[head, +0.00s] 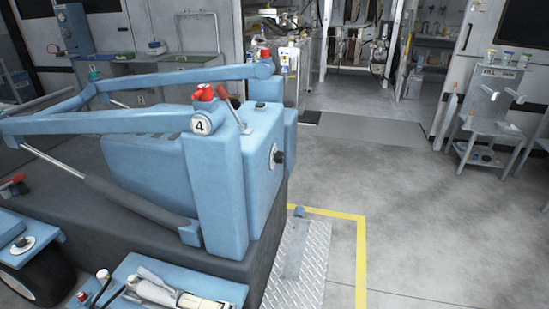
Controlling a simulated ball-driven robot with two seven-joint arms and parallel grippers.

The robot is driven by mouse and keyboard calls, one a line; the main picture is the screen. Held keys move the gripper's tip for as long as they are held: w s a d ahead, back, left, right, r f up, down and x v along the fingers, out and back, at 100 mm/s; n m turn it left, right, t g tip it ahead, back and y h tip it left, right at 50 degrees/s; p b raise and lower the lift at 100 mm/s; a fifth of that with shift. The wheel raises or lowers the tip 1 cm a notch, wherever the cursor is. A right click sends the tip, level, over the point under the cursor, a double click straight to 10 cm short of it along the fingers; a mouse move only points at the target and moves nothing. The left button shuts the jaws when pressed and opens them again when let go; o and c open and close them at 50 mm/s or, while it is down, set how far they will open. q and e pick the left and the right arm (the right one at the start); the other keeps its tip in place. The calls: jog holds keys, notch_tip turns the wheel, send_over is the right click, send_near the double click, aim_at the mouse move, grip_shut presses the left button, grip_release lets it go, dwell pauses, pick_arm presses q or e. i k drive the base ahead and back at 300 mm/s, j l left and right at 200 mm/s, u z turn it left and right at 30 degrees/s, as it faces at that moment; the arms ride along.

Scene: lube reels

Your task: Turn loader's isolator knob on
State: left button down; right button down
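The blue loader (222,185) fills the left half of the head view. A black knob (278,157) on a pale round plate sits on the right-hand face of its body. Another dark knob on a pale round plate (22,245) is on a blue part at the lower left. A red knob-like part (203,93) and a red-tipped lever (232,110) stand on top. I cannot tell from labels which is the isolator knob, or whether it is on. Neither of my grippers can be made out.
A metal tread plate (298,265) lies beside the loader, inside a yellow floor line (361,255). Open concrete floor (430,210) spreads to the right. A grey stand (485,110) is at the right wall. A blue tray (215,287) with tools is at the bottom.

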aim_at(279, 157)
jog(key=i+l, duration=0.15)
jog(key=l, duration=0.2)
jog(key=i+l, duration=0.2)
jog(key=l, duration=0.2)
jog(key=i+l, duration=0.15)
jog(key=l, duration=0.2)
jog(key=i+l+u, duration=0.1)
jog(key=l, duration=0.25)
jog(key=i+l, duration=0.25)
jog(key=l, duration=0.15)
